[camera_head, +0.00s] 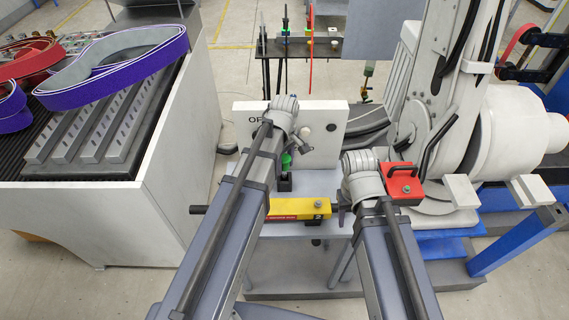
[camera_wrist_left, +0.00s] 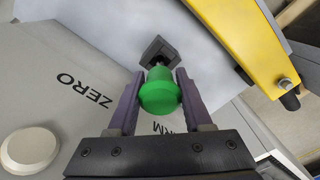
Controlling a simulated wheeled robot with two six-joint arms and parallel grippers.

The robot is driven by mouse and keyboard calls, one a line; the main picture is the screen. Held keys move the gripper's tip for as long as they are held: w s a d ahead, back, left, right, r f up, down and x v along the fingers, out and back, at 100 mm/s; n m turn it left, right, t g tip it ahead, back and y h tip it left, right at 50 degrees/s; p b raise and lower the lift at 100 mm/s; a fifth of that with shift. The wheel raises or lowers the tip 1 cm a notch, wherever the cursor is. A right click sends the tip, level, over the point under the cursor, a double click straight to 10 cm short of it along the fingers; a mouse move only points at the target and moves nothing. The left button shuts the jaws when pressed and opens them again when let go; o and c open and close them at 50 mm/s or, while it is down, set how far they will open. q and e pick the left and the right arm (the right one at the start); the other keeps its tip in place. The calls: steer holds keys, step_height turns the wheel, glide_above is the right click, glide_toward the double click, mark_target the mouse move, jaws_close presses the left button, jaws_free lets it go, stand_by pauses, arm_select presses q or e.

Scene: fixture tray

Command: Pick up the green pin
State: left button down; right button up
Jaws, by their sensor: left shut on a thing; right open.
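The green pin (camera_wrist_left: 158,92) is between the two purple fingers of my left gripper (camera_wrist_left: 157,88) in the left wrist view, and the gripper is shut on it. A dark square block (camera_wrist_left: 158,52) shows just beyond the pin's far end; I cannot tell whether they touch. In the head view a little of the green pin (camera_head: 286,161) shows beside my left arm, above a small black block (camera_head: 285,182). My left fingertips are mostly hidden there by the arm. My right gripper (camera_head: 344,208) is partly hidden by its own wrist, open, near the right end of the yellow tool.
The yellow tool (camera_head: 288,208) lies across the grey stand (camera_head: 318,183). A white lettered panel (camera_head: 240,116) rises behind the pin. A red block (camera_head: 402,183) is right of my right wrist. A white machine stands at right, and a bench with purple belts (camera_head: 130,85) at left.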

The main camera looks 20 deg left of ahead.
arm_select(q)
step_height(320, 180, up, 7)
steer(key=p, duration=0.5)
steer(key=shift+f, duration=0.2)
